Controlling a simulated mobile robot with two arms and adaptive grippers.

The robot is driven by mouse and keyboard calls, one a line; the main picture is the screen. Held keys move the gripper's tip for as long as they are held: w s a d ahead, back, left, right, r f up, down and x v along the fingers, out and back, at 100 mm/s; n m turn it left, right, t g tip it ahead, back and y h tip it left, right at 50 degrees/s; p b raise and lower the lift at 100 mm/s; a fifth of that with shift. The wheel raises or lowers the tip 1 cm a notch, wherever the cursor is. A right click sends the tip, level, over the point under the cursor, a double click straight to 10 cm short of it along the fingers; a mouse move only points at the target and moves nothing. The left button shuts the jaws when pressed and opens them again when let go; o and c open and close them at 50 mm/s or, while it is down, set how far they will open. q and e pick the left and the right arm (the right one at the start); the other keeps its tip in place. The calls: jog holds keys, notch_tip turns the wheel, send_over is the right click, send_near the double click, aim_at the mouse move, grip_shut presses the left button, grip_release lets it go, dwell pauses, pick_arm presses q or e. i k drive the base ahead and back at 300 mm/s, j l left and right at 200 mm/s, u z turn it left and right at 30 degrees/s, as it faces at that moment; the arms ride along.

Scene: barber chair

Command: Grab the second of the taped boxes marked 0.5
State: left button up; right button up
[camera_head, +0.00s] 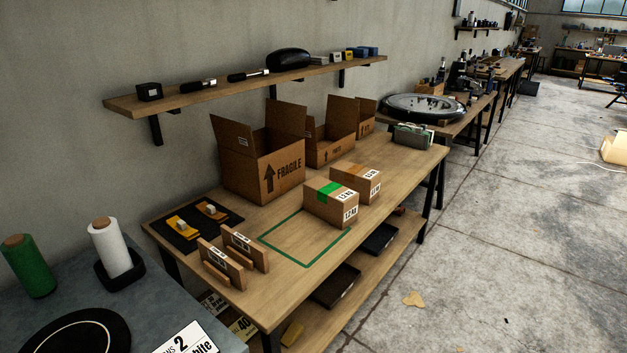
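Two closed cardboard boxes stand on the wooden workbench (408,164). The nearer box (322,206) has green tape across its top. The farther box (347,186) has orange-brown tape and stands just behind it to the right. Both carry white labels that seem to read 1.2 kg; I cannot make out a 0.5 on either. The green-taped box stands at the back right of a green outlined rectangle (283,252) on the bench. Neither gripper is in view.
Open cardboard cartons, one marked FRAGILE (269,174), stand along the wall behind the boxes. Small wooden sign holders (224,265) and a black mat (187,236) occupy the bench's left end. A grey table (140,296) with spools is at front left. Floor at right is mostly clear.

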aim_at(366, 182)
jog(key=i+l+u, duration=0.35)
jog(key=l+u, duration=0.15)
jog(key=i+l+u, duration=0.25)
jog(key=l, duration=0.15)
jog(key=l+u, duration=0.25)
jog(key=i+l, duration=0.05)
